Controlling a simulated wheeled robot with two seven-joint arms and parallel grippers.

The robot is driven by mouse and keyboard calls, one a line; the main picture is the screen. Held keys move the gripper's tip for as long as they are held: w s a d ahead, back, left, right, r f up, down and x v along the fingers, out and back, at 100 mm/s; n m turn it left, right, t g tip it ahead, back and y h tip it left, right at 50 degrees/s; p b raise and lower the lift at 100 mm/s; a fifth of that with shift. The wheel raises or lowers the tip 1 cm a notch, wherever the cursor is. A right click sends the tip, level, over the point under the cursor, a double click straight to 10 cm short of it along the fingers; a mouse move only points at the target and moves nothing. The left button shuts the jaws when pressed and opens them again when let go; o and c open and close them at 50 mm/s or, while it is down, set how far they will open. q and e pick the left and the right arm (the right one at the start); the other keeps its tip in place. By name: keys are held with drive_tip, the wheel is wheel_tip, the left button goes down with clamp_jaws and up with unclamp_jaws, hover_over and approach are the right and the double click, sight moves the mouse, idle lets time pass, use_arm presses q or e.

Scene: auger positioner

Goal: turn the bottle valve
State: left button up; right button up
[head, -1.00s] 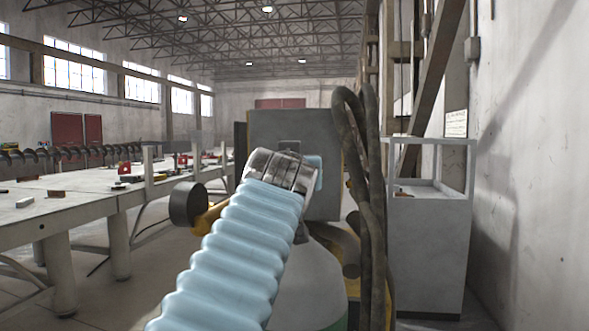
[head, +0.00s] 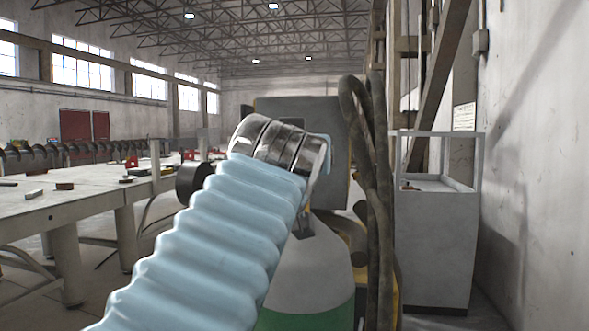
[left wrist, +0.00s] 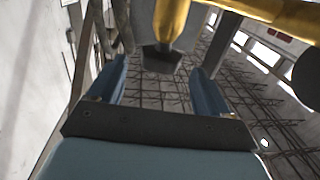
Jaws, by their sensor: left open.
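The gas bottle (head: 305,280) stands upright ahead of me, grey on top with a green band (head: 305,312) low down. My left arm, in a pale blue ribbed sleeve, reaches across in front of it. The metal wrist hides the bottle's top and valve in the head view. In the left wrist view my left gripper (left wrist: 160,66) has its two blue fingers spread apart. A yellow part (left wrist: 171,18) with a dark grey block (left wrist: 160,58) shows between and beyond the fingertips; I cannot tell whether it is the valve, or whether the fingers touch it. My right gripper is not in view.
Dark hoses (head: 376,190) hang right of the bottle. A grey panel (head: 310,110) stands behind. A grey cabinet (head: 438,245) stands further right by the wall. A long workbench (head: 80,205) with small parts runs along the left.

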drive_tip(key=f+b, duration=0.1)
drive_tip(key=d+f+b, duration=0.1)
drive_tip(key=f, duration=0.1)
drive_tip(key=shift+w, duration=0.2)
use_arm(q)
drive_tip(key=s, duration=0.7)
drive_tip(key=shift+s+a, duration=0.25)
drive_tip(key=shift+a, duration=0.1)
